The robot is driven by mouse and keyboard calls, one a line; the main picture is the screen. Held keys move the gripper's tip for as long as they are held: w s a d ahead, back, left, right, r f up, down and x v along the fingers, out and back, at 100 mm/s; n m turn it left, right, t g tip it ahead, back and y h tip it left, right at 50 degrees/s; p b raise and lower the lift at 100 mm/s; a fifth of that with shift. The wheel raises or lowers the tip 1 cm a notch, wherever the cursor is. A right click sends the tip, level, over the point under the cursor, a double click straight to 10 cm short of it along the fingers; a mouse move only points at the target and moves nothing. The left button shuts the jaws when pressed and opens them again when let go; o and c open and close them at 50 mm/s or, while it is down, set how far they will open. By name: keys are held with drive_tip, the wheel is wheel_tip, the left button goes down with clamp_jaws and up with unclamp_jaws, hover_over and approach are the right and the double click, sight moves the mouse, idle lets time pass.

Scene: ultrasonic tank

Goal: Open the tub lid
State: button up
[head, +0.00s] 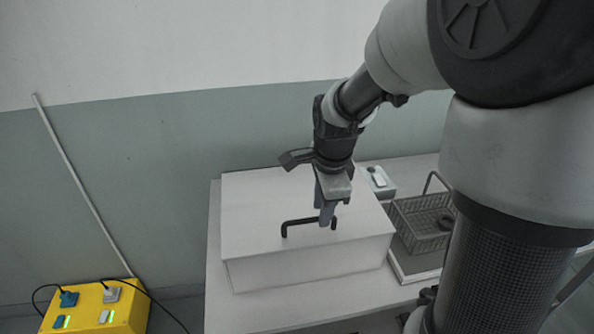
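The tub (310,270) is a pale box on a table, with its flat lid (255,205) lying shut on top. A dark bar handle (298,220) stands on the lid near its front edge. My gripper (326,218) points down at the right end of the handle, and its fingers overlap that end in the head view. I cannot tell whether the fingers touch the handle or grip it, as the gap between them is not clear.
A wire basket (420,222) with a dark round thing (445,221) inside stands right of the tub. A small control box (378,180) sits behind it. The table (225,310) has bare room at front left. A yellow power box (125,312) with cables stands at lower left.

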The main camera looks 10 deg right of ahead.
drive_tip(key=shift+w+f, duration=0.15)
drive_tip(key=shift+f, duration=0.6)
clamp_jaws()
